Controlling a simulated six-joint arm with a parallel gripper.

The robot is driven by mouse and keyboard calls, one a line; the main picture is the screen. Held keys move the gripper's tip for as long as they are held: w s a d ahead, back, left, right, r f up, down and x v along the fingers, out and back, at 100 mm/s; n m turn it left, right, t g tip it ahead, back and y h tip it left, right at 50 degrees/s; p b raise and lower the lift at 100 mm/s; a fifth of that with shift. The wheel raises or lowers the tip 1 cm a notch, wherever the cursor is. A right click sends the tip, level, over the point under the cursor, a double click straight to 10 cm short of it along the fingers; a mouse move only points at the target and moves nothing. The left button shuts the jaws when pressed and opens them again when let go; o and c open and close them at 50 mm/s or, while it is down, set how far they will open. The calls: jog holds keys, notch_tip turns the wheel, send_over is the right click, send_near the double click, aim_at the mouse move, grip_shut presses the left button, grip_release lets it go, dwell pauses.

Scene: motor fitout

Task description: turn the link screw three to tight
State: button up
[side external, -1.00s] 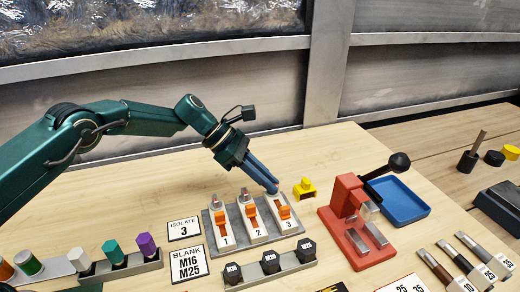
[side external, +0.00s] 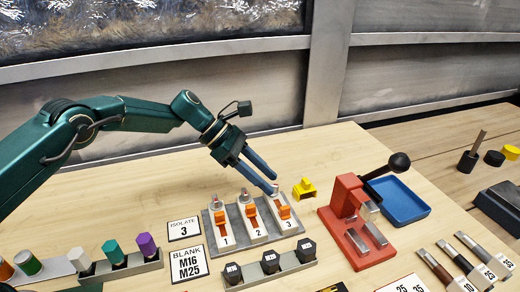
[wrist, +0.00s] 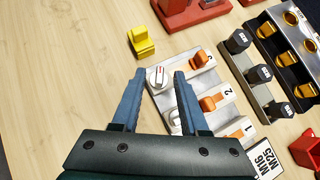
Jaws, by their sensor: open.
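The link block (side external: 238,247) is a grey base with three white numbered units, each with an orange lever and a small screw knob. Unit 3 (side external: 287,225) is at the right end, with its orange lever (side external: 284,212). In the wrist view, its round light screw head with a red mark (wrist: 158,76) shows between my two fingertips. Its orange lever (wrist: 201,60) is to the right there. My gripper (side external: 271,188) points down over the far end of unit 3, open, with a finger on either side of the screw head. I cannot tell whether the fingers touch it.
A yellow part (side external: 304,188) stands close to the right of unit 3. A red press (side external: 350,220) and blue tray (side external: 400,202) are further right. A rack of black caps (side external: 270,265) lies in front. The card reading ISOLATE 3 (side external: 184,229) is left. Table behind is clear.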

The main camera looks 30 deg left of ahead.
jog(key=shift+v, duration=2.05)
